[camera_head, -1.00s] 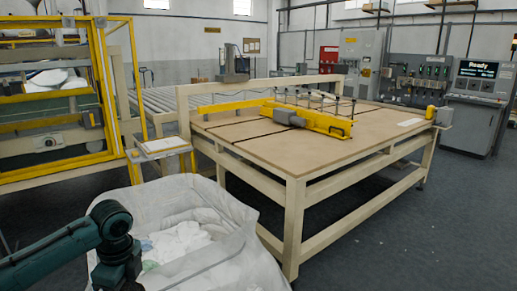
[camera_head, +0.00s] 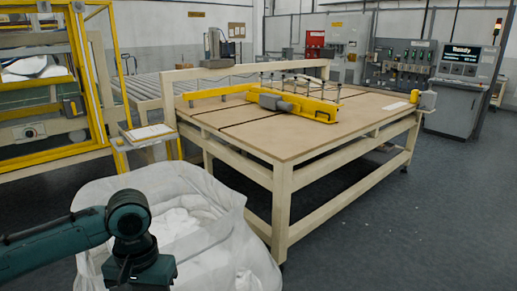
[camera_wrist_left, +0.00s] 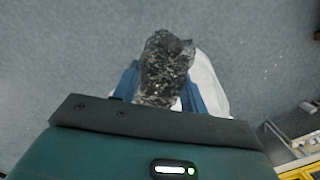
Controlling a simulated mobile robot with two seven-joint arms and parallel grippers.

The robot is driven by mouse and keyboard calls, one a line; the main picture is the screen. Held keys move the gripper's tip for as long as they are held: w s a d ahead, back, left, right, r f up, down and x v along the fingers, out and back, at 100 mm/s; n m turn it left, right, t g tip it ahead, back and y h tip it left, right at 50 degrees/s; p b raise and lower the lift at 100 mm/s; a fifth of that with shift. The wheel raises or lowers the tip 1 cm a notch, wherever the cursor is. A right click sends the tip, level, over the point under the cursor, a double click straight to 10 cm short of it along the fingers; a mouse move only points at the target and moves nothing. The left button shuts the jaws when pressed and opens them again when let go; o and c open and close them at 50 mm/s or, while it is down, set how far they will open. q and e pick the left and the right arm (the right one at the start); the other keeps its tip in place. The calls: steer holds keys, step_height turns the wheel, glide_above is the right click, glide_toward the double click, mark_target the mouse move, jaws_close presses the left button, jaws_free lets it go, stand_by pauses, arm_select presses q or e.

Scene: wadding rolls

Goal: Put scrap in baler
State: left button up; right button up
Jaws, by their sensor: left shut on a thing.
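In the left wrist view, a dark, shiny, crumpled piece of scrap (camera_wrist_left: 165,68) sticks out beyond my left gripper (camera_wrist_left: 165,98), which is shut on it. The gripper's fingertips are out of that picture. The yellow-framed machine (camera_head: 93,85) at the far left, with white material inside, looks like the baler. My right gripper is not in view.
A large wooden-topped table (camera_head: 300,125) with a yellow beam stands beyond the bag. A small stand with papers (camera_head: 148,132) is beside the yellow machine. A control console reading "Ready" (camera_head: 462,90) stands at the right. The grey floor right of the table is clear.

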arm_select(q)
steer(key=shift+s+d+n, duration=0.15)
steer(key=shift+n, duration=0.15)
